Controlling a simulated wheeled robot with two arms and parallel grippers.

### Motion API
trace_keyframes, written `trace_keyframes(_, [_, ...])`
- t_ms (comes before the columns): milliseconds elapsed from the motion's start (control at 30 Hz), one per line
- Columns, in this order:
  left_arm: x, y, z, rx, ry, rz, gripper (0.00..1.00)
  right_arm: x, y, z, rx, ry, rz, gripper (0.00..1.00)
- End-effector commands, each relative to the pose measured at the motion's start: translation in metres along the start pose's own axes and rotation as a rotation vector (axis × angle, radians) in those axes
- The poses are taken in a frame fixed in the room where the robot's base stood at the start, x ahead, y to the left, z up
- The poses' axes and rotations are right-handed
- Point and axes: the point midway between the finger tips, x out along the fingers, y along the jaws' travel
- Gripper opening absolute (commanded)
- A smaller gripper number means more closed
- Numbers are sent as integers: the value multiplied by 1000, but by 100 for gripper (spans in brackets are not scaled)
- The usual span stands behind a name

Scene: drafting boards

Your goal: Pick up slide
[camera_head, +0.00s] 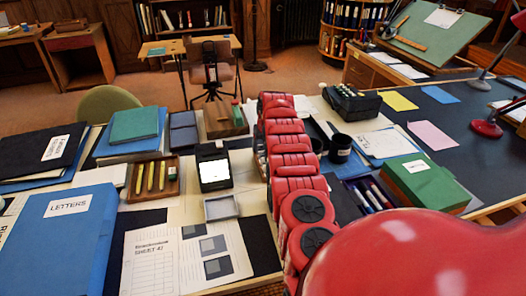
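My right arm, red and segmented, reaches from the bottom right up over the middle of the table. Its far end, where my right gripper (277,101) would be, is seen from behind, and I cannot make out the fingers or anything between them. I cannot pick out a slide for certain. A black device with a bright white panel (215,171) stands left of the arm. A small, shallow grey tray (221,208) lies in front of it. The arm hides part of the table behind it. My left gripper is not in view.
Blue LETTERS box (48,241), wooden tray with pencils (153,178) and printed sheet (185,258) lie to the left. Black mug (340,148), green box (425,181) and pen tray (371,193) lie right of the arm. Pink paper (432,134) lies on a fairly clear dark surface.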

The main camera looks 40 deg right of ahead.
Motion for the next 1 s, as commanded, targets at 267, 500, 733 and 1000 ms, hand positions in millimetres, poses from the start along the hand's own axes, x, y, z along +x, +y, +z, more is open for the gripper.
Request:
trace_keyframes(267, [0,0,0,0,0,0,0,0,0,0,0,0,0,15])
trace_keyframes(500, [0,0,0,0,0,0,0,-2,0,-1,-1,1,0,15])
trace_keyframes(733, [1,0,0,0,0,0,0,-29,-1,-13,0,5,-1,15])
trace_keyframes(1000, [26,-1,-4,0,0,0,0,-87,-2,-37,-3,2,-2,15])
